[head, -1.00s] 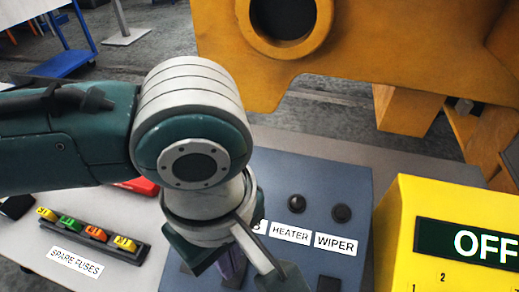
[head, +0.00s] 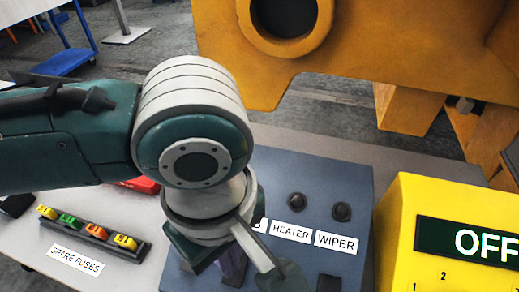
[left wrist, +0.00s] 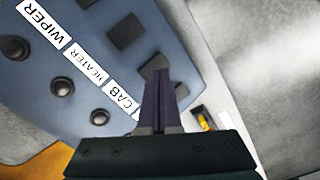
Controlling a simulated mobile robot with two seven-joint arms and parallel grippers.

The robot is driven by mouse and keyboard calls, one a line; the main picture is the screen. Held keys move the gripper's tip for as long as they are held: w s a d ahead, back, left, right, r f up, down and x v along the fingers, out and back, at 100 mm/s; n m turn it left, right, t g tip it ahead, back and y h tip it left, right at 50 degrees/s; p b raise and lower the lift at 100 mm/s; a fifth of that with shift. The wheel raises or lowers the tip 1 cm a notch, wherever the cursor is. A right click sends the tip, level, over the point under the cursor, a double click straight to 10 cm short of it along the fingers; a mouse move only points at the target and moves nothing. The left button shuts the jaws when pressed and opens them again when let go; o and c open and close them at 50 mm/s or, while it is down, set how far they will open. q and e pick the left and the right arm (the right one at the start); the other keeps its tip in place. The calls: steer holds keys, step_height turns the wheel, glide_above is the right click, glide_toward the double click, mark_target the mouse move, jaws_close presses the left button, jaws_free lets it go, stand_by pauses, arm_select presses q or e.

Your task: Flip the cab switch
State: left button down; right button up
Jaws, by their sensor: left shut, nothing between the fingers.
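The blue-grey control panel (head: 330,190) stands right of my left gripper (head: 232,270) in the head view, with the labels HEATER (head: 290,231) and WIPER (head: 337,242). The left wrist view shows the CAB label (left wrist: 124,101) and a dark square switch (left wrist: 154,63) in line with it. My left gripper (left wrist: 160,76) is shut and empty. Its fingertips overlap the lower part of that switch in the wrist view; I cannot tell whether they touch it. The right gripper is not in view.
A row of spare fuses (head: 97,231) lies left of the panel. A yellow box (head: 402,235) reading OFF stands close on the right. Round black knobs (head: 297,201) stick up from the panel. A large yellow casting (head: 350,45) rises behind.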

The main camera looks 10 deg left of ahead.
mark_target(233, 277)
arm_select(q)
steer(key=shift+f+b, duration=0.65)
steer(key=shift+f, duration=0.65)
stand_by(0.4)
step_height(233, 277, up, 7)
steer(key=p, duration=0.9)
stand_by(0.5)
